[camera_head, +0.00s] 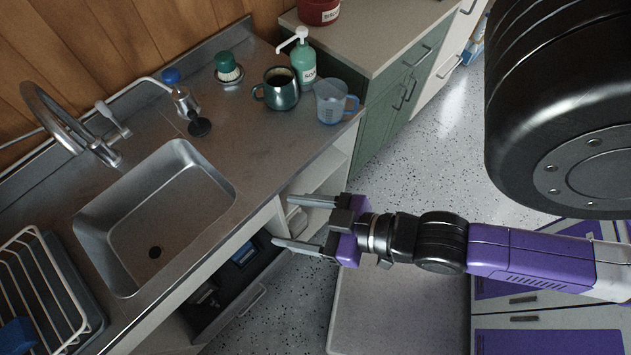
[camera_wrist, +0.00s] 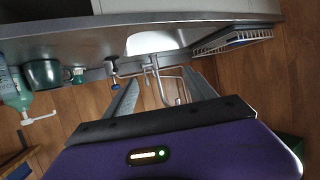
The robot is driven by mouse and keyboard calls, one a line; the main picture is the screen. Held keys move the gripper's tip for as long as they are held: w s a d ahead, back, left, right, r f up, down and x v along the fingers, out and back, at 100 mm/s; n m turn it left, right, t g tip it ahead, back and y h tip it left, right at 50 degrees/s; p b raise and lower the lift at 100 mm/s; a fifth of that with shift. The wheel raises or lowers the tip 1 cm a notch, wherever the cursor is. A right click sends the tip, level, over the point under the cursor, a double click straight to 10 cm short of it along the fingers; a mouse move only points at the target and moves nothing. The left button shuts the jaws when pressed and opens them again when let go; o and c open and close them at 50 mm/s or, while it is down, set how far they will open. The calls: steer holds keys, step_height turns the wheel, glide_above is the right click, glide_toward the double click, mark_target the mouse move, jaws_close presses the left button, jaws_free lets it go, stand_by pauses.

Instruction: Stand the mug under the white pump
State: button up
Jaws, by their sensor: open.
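A dark green mug (camera_head: 280,90) stands upright on the metal counter, its handle to the left. Just behind and right of it is a green bottle (camera_head: 304,66) with a white pump (camera_head: 296,38), whose spout points left. Whether the spout is over the mug's opening I cannot tell. In the wrist view, the mug (camera_wrist: 47,73), bottle (camera_wrist: 14,88) and pump (camera_wrist: 40,118) appear upside down at the left. My gripper (camera_head: 282,220) is open and empty, off the counter's front edge, well apart from the mug. It also shows in the wrist view (camera_wrist: 163,88).
A clear measuring jug (camera_head: 333,104) stands close right of the mug. The sink (camera_head: 155,210) and dish rack (camera_head: 35,290) lie further left. The counter in front of the mug is bare.

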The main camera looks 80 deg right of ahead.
steer(key=s+a+r+n+t+y, duration=0.1)
steer(key=s+r, duration=0.3)
steer(key=r, duration=0.1)
steer(key=shift+a, duration=0.25)
